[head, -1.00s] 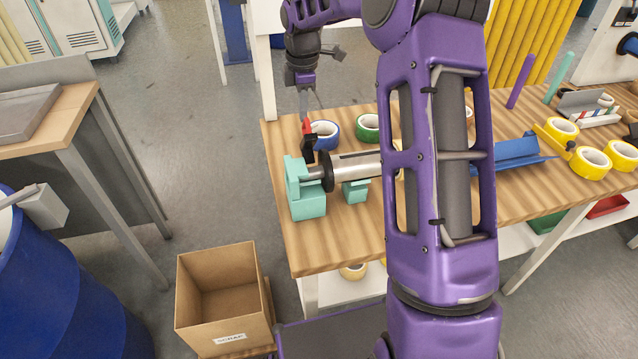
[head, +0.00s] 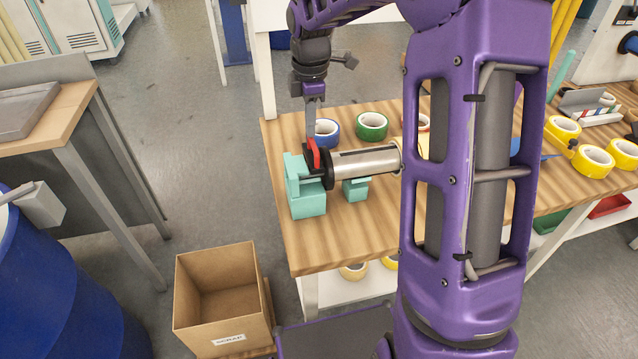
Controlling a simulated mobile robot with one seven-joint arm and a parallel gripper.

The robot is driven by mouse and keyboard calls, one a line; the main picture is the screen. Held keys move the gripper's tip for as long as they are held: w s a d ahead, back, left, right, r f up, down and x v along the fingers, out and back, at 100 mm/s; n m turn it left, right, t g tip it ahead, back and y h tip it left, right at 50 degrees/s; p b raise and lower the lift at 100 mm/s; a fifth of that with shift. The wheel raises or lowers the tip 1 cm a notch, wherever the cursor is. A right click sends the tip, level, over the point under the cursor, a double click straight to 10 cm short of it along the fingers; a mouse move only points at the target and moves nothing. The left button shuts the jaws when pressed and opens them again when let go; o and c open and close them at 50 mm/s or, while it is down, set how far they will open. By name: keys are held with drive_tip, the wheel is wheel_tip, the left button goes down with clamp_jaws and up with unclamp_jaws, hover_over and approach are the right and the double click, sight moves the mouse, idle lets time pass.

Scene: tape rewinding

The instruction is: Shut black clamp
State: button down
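The black clamp (head: 309,158) with its red lever (head: 314,152) sits at the left end of the metal roller (head: 365,163), above the teal stand (head: 308,203). It lies low, close to the stand's top; I cannot tell whether it is fully closed. A black disc (head: 328,170) is beside it on the roller. My gripper (head: 312,135) points down from above, with its tips at or very near the red lever. The fingers overlap in this view, so I cannot tell whether they are open or shut or touching the lever.
Blue (head: 327,131) and green (head: 371,126) tape rolls lie on the wooden table (head: 285,240) behind the roller. Yellow tape rolls (head: 594,162) lie at right. My purple arm hides the roller's right part. An open cardboard box (head: 222,300) stands on the floor.

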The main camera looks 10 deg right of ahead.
sight(317, 152)
drive_tip(key=shift+s+r, duration=0.15)
drive_tip(key=shift+s, duration=0.3)
drive_tip(key=shift+s+f+b, duration=0.45)
drive_tip(key=shift+s+f, duration=0.1)
drive_tip(key=shift+s, duration=0.3)
drive_tip(key=shift+s+f+b, duration=0.45)
drive_tip(key=shift+s+f, duration=0.1)
drive_tip(key=shift+s, duration=0.25)
drive_tip(key=shift+s+f+b, duration=0.45)
drive_tip(key=shift+s+f, duration=0.1)
drive_tip(key=shift+s, duration=0.3)
drive_tip(key=shift+r, duration=0.15)
wheel_tip(317, 152, up, 8)
drive_tip(key=p, duration=0.7)
drive_tip(key=shift+r, duration=0.2)
drive_tip(key=shift+w, duration=0.15)
